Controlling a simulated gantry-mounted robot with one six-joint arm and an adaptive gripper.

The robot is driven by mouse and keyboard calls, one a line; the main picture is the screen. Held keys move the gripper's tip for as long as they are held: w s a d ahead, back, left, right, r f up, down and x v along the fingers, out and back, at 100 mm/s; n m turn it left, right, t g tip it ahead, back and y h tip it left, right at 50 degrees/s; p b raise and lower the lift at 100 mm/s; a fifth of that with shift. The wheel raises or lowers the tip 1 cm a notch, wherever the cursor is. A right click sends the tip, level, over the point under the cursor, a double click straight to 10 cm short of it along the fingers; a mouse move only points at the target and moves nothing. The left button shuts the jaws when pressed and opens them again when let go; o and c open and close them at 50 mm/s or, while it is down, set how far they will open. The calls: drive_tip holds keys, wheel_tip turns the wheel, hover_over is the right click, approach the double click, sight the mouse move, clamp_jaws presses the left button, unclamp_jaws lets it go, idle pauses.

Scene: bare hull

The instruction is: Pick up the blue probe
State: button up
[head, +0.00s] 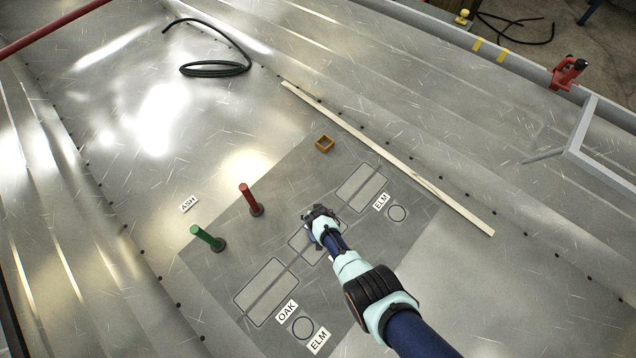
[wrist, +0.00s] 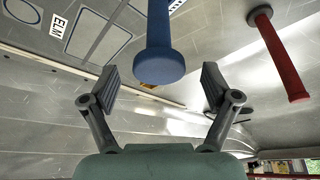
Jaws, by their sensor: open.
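The blue probe (wrist: 158,48) shows at the top middle of the wrist view, a blue shaft with a wider round end. In that view it appears between the two spread fingers of my gripper (wrist: 159,82), with a gap on each side. How far it lies from the fingers in depth I cannot tell. In the head view my gripper (head: 320,214) is over the grey mat, near its middle marked panel, and the blue probe is hidden there by my gripper and arm.
A red probe (head: 251,199) and a green probe (head: 208,238) stand upright left of my gripper. The red one also shows in the wrist view (wrist: 280,55). An orange square ring (head: 325,144) and a wooden strip (head: 400,165) lie beyond. A black hose (head: 215,69) lies farther off.

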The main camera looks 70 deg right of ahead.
drive_tip(key=b+x, duration=0.1)
drive_tip(key=x, duration=0.1)
drive_tip(key=shift+d+f, duration=0.15)
drive_tip(key=shift+f, duration=0.15)
drive_tip(key=shift+r, duration=0.1)
clamp_jaws()
